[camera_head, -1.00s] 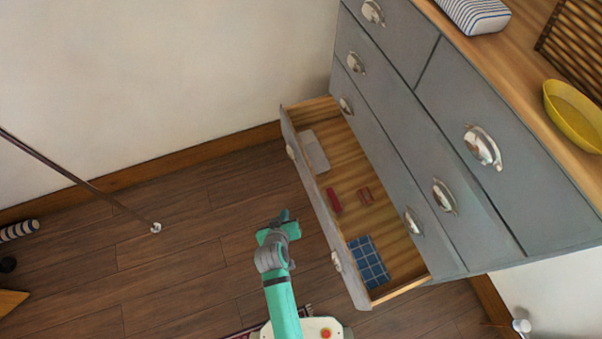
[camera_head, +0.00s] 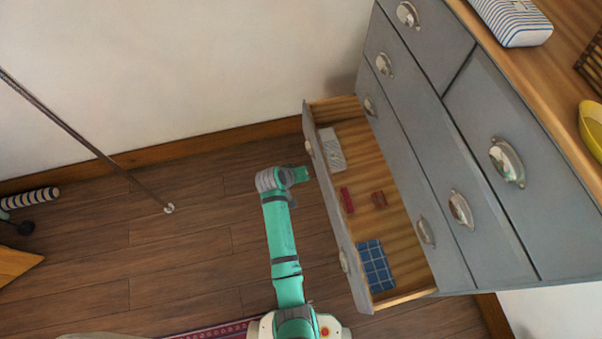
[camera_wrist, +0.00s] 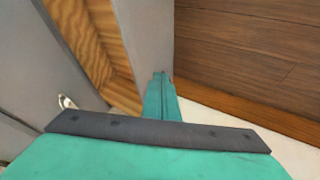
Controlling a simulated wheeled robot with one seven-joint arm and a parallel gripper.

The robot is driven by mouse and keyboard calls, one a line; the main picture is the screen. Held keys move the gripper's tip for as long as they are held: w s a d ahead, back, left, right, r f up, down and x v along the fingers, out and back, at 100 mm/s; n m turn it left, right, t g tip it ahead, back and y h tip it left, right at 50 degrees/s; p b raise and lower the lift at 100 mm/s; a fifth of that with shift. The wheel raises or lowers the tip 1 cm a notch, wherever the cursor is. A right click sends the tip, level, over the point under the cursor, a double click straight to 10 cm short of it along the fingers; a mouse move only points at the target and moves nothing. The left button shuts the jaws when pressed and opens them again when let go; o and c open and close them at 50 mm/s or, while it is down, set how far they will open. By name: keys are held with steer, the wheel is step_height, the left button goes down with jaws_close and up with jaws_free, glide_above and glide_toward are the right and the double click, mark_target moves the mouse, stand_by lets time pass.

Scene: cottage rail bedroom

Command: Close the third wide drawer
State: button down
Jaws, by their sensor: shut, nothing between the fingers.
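The open wide drawer (camera_head: 337,232) is the lowest one of the grey dresser and is pulled well out. Inside lie a blue checked cloth (camera_head: 374,265), a pale folded item (camera_head: 331,149) and two small red items (camera_head: 346,200). My gripper (camera_head: 304,174) is at the outer side of the drawer front, near its far handle (camera_head: 309,149). In the wrist view my gripper (camera_wrist: 161,80) is shut and empty, with its tips close to the grey drawer front (camera_wrist: 147,40). I cannot tell whether they touch it.
The grey dresser (camera_head: 490,235) has its other drawers shut. On its top are a striped case (camera_head: 512,20) and a yellow bowl (camera_head: 592,128). Bare wood floor (camera_head: 190,240) lies left of the drawer. A thin pole (camera_head: 90,145) stands further left.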

mark_target(322, 168)
steer(key=w+d+f, duration=0.2)
steer(key=d, duration=0.1)
steer(key=w+d+f, duration=0.1)
steer(key=d+f, duration=0.1)
steer(key=shift+w+d, duration=0.25)
steer(key=shift+w, duration=0.15)
steer(key=shift+w, duration=0.1)
